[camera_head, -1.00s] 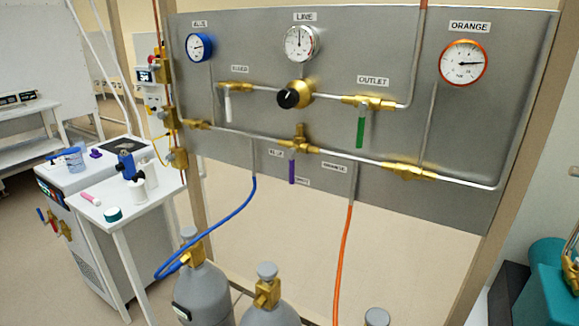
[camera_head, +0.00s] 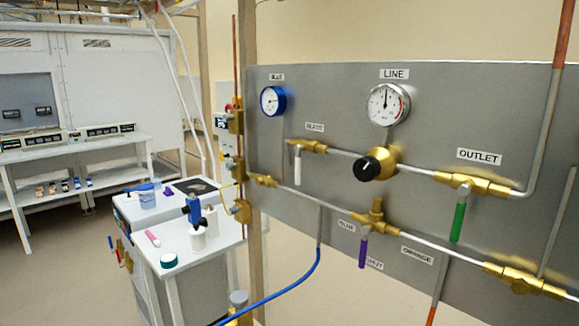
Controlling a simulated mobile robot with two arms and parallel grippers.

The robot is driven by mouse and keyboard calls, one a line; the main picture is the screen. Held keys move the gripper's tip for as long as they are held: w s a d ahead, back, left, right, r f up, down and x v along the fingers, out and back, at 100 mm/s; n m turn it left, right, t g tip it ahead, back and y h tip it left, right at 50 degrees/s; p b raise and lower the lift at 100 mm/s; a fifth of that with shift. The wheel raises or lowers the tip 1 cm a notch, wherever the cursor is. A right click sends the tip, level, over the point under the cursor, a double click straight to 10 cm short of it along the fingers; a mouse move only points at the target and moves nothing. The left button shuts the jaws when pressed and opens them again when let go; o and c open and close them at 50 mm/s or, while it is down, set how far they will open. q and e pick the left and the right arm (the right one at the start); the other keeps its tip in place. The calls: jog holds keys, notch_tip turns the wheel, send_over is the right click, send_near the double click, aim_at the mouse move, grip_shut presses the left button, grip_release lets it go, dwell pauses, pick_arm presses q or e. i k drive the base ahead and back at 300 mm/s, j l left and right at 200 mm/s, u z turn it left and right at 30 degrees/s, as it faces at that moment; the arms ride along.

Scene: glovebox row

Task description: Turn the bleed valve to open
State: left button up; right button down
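The bleed valve is a brass body with a white lever handle (camera_head: 297,164), below the BLEED label (camera_head: 314,127) on the grey panel (camera_head: 400,105). Its lever hangs straight down, across the pipe. The pipe runs from it to a brass regulator with a black knob (camera_head: 368,169). The LINE gauge (camera_head: 388,104) is above the regulator. The outlet valve's green lever (camera_head: 458,222) and the selector's purple lever (camera_head: 363,252) also point down. Neither of my grippers is in view.
A white cart (camera_head: 190,262) with small bottles and a blue-and-white device stands left of the panel's wooden post (camera_head: 252,190). A blue hose (camera_head: 285,297) hangs below the panel. A white bench (camera_head: 80,160) is behind at the left; open floor lies before it.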

aim_at(298, 147)
jog(key=i+j+z, duration=0.1)
jog(key=z, duration=0.9)
jog(key=j+z, duration=0.4)
jog(key=j, duration=0.2)
jog(key=j+z, duration=0.35)
jog(key=j, duration=0.3)
jog(key=j+z, duration=0.4)
jog(key=j, duration=0.25)
jog(key=k, duration=0.05)
